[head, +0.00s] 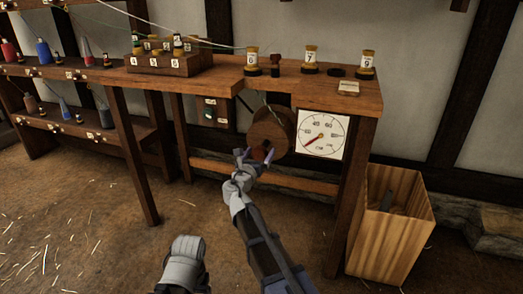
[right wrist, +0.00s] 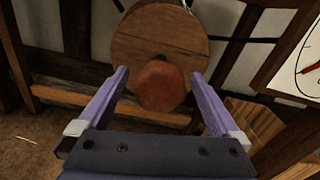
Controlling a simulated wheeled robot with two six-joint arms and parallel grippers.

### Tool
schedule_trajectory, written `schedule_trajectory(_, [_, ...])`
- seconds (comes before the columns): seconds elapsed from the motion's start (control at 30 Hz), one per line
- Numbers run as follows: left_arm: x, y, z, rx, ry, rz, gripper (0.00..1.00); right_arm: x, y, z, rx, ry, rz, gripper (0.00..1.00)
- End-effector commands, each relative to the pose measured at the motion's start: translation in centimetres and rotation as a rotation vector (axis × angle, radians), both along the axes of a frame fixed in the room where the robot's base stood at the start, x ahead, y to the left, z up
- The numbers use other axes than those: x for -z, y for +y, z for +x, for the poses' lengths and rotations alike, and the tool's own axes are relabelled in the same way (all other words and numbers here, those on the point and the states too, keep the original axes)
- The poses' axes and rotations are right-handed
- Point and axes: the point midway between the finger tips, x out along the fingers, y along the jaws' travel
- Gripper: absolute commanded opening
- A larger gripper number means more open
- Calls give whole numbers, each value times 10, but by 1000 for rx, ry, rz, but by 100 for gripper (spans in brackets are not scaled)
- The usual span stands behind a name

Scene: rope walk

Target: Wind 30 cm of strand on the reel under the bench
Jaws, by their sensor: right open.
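The wooden reel (head: 285,124) hangs under the right part of the bench (head: 330,92). In the right wrist view, its round face (right wrist: 150,38) carries a reddish-brown faceted knob (right wrist: 160,88). My right gripper (head: 257,154) is in front of the reel. Its two purple fingers are open and spread to either side of the knob, with a gap showing on each side. I cannot tell how deep the fingers reach. A white dial (head: 323,134) right of the reel has a red needle pointing to the lower left. My left gripper's fingers do not show.
Numbered bobbins and posts stand on the bench top, and thin green strands run across from the upper left. An open wooden bin (head: 395,240) stands at the bench's right. Shelves of coloured cones are at left. Straw-strewn floor is clear in front.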

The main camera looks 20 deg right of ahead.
Motion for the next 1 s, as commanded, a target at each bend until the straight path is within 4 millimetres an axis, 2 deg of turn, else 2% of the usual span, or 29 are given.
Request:
schedule_trajectory(0.03, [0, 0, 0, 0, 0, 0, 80, 0, -5, 10, 2, 0, 0, 99])
schedule_trajectory(0.13, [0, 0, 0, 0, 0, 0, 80, 0, -11, 18, 1, 0, 0, 99])
schedule_trajectory(0.43, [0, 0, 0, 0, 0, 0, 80, 0, -14, 20, 0, 0, 0, 99])
schedule_trajectory(1.0, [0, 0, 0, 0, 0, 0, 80, 0, -13, 20, 0, 0, 0, 36])
